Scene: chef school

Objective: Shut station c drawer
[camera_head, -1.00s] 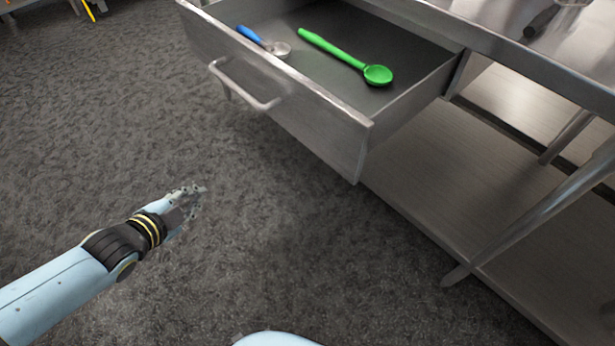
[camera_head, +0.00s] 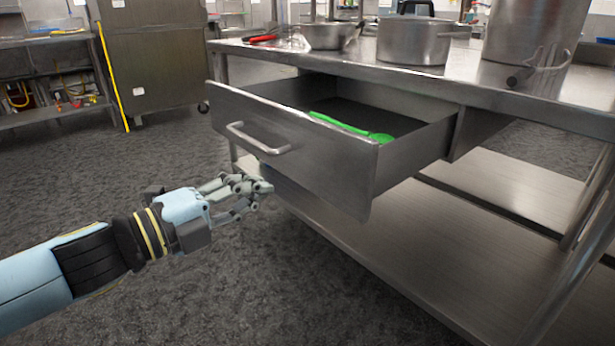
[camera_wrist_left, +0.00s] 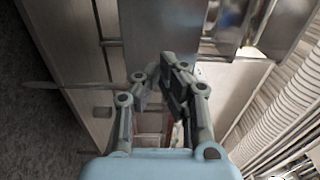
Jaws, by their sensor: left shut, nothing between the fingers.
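The steel drawer (camera_head: 310,160) is pulled well out from under the steel table, with its bar handle (camera_head: 255,140) on the front panel. A green spoon (camera_head: 350,125) lies inside it. My left gripper (camera_head: 262,187) is in front of the drawer in the head view, a little below the handle, with its fingers shut and empty. Whether it touches the front panel I cannot tell. In the left wrist view the shut fingers (camera_wrist_left: 165,75) also show. My right gripper is not in view.
The table top (camera_head: 400,75) carries a pot (camera_head: 413,40), a bowl (camera_head: 328,36) and a larger pot (camera_head: 530,30). A lower shelf (camera_head: 430,260) runs under the drawer. A cabinet (camera_head: 150,60) stands at the back left. The floor around my left arm is clear.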

